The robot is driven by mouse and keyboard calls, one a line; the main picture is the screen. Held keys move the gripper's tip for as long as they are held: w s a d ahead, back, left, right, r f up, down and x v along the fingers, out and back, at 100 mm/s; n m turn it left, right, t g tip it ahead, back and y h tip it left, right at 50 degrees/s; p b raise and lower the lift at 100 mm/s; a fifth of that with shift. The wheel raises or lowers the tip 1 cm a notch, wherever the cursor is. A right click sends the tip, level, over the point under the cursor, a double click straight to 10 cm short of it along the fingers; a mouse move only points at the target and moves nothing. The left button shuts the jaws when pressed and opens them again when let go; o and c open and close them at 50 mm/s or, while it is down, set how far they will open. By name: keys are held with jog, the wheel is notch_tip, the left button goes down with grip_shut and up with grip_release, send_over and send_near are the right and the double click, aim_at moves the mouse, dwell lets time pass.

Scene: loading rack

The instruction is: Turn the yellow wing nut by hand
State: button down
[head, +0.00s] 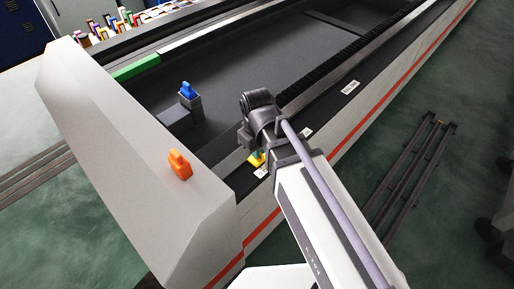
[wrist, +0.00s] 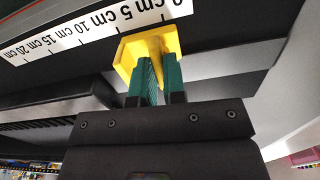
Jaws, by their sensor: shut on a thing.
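The yellow wing nut (wrist: 130,58) is at the top middle of the wrist view, beside a white centimetre scale. My gripper (wrist: 163,72) has two green fingers, shut on the upright wing of the nut. In the head view the yellow wing nut (head: 256,159) shows only in part, low beside my wrist on the machine's near edge. My arm hides the rest of it and my fingertips there.
An orange wing-shaped part (head: 180,164) sits on the grey end cover (head: 120,150). A blue one (head: 188,91) stands on a grey block in the bed. A green bar (head: 136,68) lies at the far side. Dark rails (head: 415,170) lie on the floor at right.

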jog(key=m, duration=0.4)
jog(key=shift+m, duration=0.3)
jog(key=m, duration=0.4)
jog(key=shift+m, duration=0.3)
jog(key=m, duration=0.4)
jog(key=shift+m, duration=1.9)
jog(key=c, duration=1.2)
grip_release()
